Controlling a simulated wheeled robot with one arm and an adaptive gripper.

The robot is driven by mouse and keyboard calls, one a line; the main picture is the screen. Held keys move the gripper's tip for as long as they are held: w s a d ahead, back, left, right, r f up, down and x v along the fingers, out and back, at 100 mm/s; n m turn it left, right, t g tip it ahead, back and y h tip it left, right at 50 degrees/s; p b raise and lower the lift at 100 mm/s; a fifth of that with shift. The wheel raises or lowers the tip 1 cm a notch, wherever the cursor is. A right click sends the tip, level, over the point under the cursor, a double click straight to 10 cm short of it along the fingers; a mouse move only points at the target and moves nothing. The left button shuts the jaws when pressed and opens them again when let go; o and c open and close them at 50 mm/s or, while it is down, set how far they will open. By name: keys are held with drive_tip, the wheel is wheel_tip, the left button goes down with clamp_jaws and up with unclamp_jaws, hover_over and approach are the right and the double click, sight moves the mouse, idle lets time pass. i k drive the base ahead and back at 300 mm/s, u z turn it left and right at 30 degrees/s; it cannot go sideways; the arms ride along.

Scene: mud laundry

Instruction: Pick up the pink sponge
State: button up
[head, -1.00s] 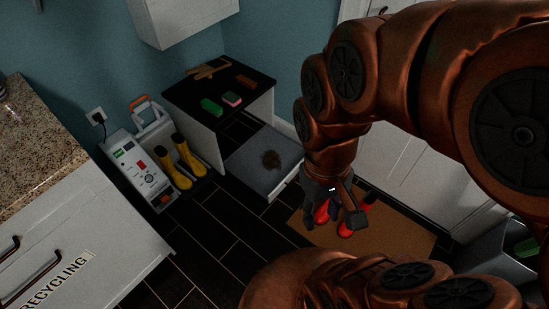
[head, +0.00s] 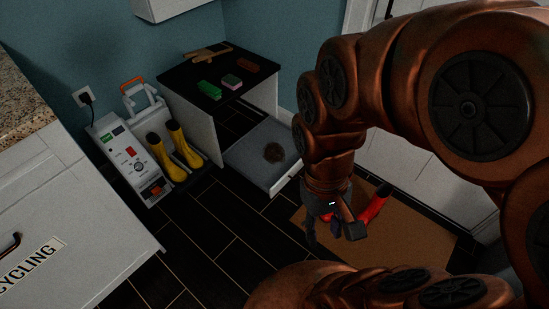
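The pink sponge (head: 231,82) is a small block on the black top of a low cabinet (head: 180,77), at the back centre. It lies between a green block (head: 209,90) and a brown block (head: 248,67). My gripper (head: 335,236) hangs low to the right of the cabinet, over the mat and well away from the sponge. Its dark fingers point down and look spread, with nothing seen between them. My arm hides part of the floor and the red boots behind it.
Yellow boots (head: 176,150) stand by a white machine (head: 124,150) at left. Red boots (head: 376,204) are on the brown mat (head: 420,229). Dark floor tiles (head: 222,240) are clear in front.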

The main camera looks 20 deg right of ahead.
sight(232, 81)
drive_tip(key=u, duration=0.05)
drive_tip(key=i, duration=1.45)
drive_tip(key=u, duration=1.15)
